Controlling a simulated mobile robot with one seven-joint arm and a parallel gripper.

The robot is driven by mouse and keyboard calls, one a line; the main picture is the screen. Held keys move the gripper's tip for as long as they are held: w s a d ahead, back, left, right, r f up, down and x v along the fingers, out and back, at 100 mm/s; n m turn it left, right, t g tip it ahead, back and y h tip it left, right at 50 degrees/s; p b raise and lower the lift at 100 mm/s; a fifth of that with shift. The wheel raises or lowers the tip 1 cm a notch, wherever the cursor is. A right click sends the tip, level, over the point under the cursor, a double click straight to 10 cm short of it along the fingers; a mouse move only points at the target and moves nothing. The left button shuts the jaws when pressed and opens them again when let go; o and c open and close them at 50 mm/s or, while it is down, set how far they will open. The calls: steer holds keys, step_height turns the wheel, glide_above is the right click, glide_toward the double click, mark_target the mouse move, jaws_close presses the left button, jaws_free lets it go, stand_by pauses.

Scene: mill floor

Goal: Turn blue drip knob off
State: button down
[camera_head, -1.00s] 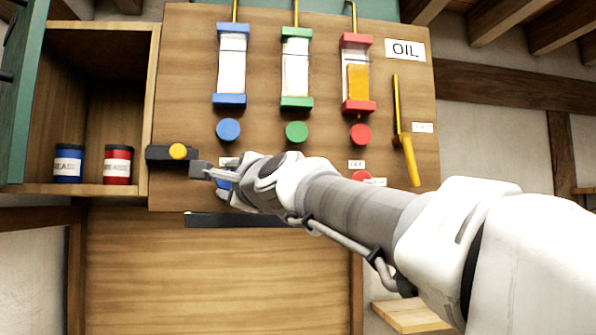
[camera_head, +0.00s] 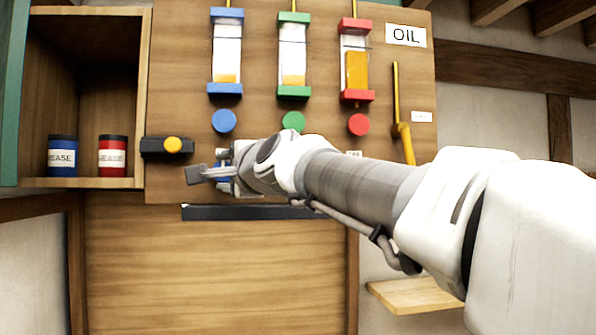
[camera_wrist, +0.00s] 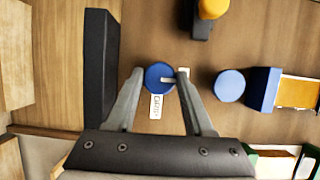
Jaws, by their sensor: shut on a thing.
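The blue drip knob (camera_wrist: 157,77) is low on the wooden panel. In the wrist view it is a round blue disc with a pale pointer mark toward the right. My gripper (camera_wrist: 160,78) has one finger on each side of the knob and is shut on it. In the head view my gripper (camera_head: 208,174) covers most of this knob, and only a bit of blue shows.
A green knob (camera_head: 293,121) and a red knob (camera_head: 358,124) are to the right. A black block with a yellow button (camera_head: 173,144) is close left of my gripper. A dark ledge (camera_head: 240,212) runs just below. Grease cans stand in the left shelf (camera_head: 110,183).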

steer(key=shift+c, duration=1.5)
jaws_free()
steer(key=shift+s, duration=0.1)
steer(key=b+v, duration=0.6)
steer(key=v, duration=1.1)
steer(key=shift+d+r, duration=0.1)
steer(key=s+d+f+n+g+h, duration=0.3)
steer(key=d+f, duration=0.4)
steer(key=f, duration=0.8)
steer(key=s+d+f+n+g+h, duration=0.3)
steer(key=s+d+f+n+h, duration=0.1)
steer(key=f, duration=1.1)
steer(key=s+d+f+n+g+h, duration=0.3)
steer(key=d+f, duration=0.6)
steer(key=f, duration=0.6)
steer(key=s, duration=0.2)
steer(key=shift+s+d+f+n+h+b, duration=0.25)
steer(key=shift+d+f+n+h+b, duration=0.05)
steer(key=shift+d+f+b, duration=0.1)
